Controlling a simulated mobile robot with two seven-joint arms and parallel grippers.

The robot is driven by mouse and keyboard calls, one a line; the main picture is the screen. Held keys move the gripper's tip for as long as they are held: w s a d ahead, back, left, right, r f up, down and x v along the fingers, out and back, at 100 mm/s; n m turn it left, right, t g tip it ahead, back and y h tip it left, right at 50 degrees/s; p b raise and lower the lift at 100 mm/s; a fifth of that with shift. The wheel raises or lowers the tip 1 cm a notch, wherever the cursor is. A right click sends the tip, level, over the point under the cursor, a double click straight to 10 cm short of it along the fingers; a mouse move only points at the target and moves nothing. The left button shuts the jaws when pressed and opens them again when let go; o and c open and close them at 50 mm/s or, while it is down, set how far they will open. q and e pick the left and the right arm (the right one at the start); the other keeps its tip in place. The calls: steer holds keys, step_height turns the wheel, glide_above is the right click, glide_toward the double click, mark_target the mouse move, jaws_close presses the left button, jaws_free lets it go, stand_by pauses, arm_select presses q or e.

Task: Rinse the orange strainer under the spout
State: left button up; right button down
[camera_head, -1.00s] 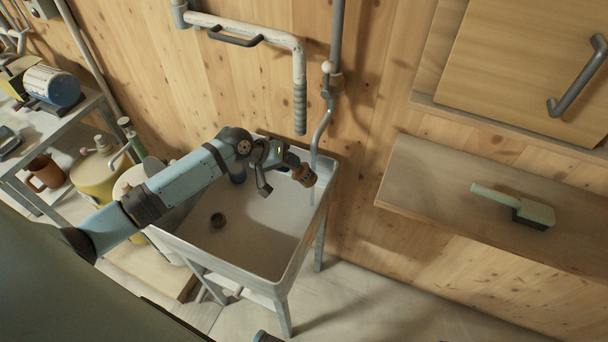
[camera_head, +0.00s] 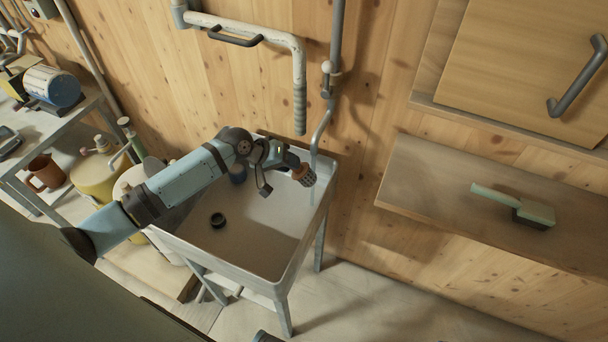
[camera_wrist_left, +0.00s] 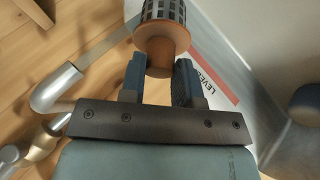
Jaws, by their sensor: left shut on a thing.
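The orange strainer (camera_head: 304,175) is held over the right back part of the sink (camera_head: 277,272). My left gripper (camera_head: 288,160) is shut on it. In the left wrist view, the strainer (camera_wrist_left: 161,42) sits between the two dark blue fingers (camera_wrist_left: 160,80), with its slotted dark-and-orange body pointing away from the gripper. The grey spout (camera_head: 318,130) curves down from the wall pipe, just behind and right of the strainer. A faint pale streak below the spout looks like water; whether it touches the strainer is unclear. My right gripper is not clearly visible.
A shelf (camera_head: 420,180) with a green-handled brush (camera_head: 525,208) is at right. A white pipe (camera_head: 298,75) with a grey grip hangs above the sink. Yellow container (camera_head: 97,178) and brown mug (camera_head: 45,172) stand left.

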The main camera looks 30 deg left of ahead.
arm_select(q)
steer(key=s+r+p, duration=0.4)
steer(key=s+p, duration=0.7)
steer(key=s, duration=0.1)
steer(key=shift+d, duration=0.35)
steer(key=shift+w, duration=0.1)
